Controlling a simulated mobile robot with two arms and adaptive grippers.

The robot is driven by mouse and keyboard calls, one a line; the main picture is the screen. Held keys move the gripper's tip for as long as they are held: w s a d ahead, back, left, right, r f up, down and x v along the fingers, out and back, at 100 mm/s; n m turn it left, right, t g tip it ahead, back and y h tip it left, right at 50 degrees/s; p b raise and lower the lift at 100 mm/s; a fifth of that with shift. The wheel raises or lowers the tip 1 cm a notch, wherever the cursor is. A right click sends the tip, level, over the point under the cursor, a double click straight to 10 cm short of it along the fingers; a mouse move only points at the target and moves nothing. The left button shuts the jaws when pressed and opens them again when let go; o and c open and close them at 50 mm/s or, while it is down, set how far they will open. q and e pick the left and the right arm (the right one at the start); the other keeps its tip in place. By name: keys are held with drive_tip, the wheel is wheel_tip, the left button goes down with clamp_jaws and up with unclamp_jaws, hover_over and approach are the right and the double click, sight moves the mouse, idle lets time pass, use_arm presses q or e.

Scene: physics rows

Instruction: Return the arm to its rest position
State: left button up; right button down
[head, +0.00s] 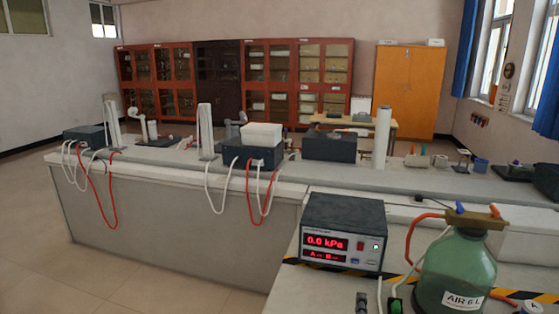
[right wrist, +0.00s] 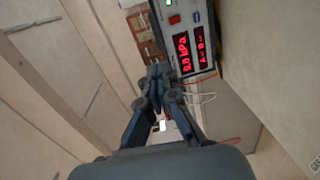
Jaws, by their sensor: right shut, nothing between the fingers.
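My right gripper (right wrist: 157,74) shows in the right wrist view, its dark fingers together at the tips with nothing between them. Beyond the tips and to the right, the pressure meter (right wrist: 190,40) shows turned on its side. In the head view I cannot clearly make out the right gripper. There the meter (head: 342,232) stands on the near bench and reads 0.0 kPa in red digits. My left gripper is in neither view.
A green glass bottle (head: 455,268) labelled AIR 6 L stands right of the meter, with red tubing. Small fittings (head: 396,305) lie at the front edge. A long bench (head: 180,210) with boxes, cables and stands lies behind. The floor (head: 110,275) at left is clear.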

drive_tip(key=s+d+f+m+g, duration=0.3)
drive_tip(key=s+f+m, duration=0.15)
drive_tip(key=s, duration=0.25)
drive_tip(key=s+d+f+m+g, duration=0.2)
drive_tip(key=s+f+m+g, duration=0.15)
drive_tip(key=s+f, duration=0.3)
drive_tip(key=s+a+f+m+g+y, duration=0.1)
drive_tip(key=s+a+m+g+y, duration=0.15)
drive_tip(key=s, duration=0.75)
drive_tip(key=s+a+f+m+g+y, duration=0.15)
drive_tip(key=s+g, duration=0.25)
drive_tip(key=s, duration=0.6)
wheel_tip(320, 180, down, 29)
drive_tip(key=g+b, duration=0.1)
drive_tip(key=b, duration=0.4)
use_arm(q)
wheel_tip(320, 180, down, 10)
drive_tip(key=b, duration=0.5)
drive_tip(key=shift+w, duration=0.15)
use_arm(e)
drive_tip(key=s+d+f, duration=0.1)
drive_tip(key=s+f, duration=0.8)
drive_tip(key=f, duration=0.2)
drive_tip(key=s+d+f+g, duration=0.1)
drive_tip(key=s+d+f, duration=0.1)
drive_tip(key=s+f, duration=0.7)
wheel_tip(320, 180, down, 4)
drive_tip(key=shift+s+d+r+y, duration=0.15)
drive_tip(key=shift+d+r+y, duration=0.1)
drive_tip(key=shift+y, duration=0.05)
